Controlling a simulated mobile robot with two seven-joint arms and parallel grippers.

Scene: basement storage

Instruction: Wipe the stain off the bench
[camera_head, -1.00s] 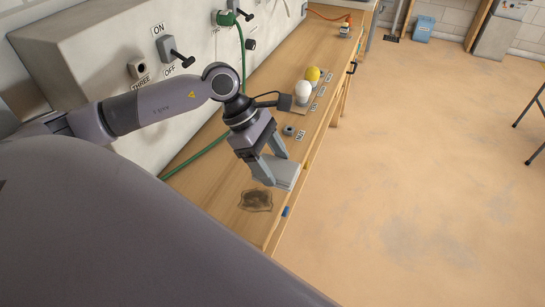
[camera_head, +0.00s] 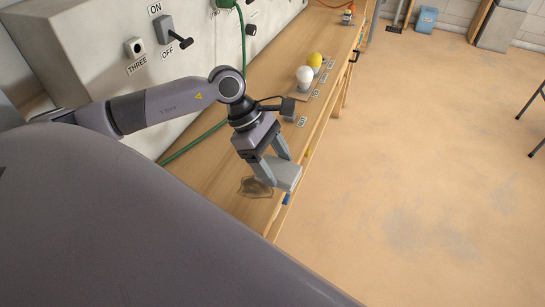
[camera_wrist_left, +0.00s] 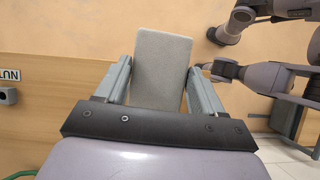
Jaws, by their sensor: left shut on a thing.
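My left gripper (camera_head: 275,164) is shut on a flat grey pad (camera_head: 288,176). The pad is beside and partly over the right side of the stain, close to the bench surface; I cannot tell whether it touches. In the left wrist view the grey pad (camera_wrist_left: 160,70) sits between both fingers, and the stain is not seen. My right gripper is not in the head view.
A white bulb (camera_head: 304,75) and a yellow bulb (camera_head: 315,60) stand farther along the bench. A green cable (camera_head: 196,143) runs along the back by the grey panel (camera_head: 90,45) with switches. Open floor (camera_head: 430,170) lies right.

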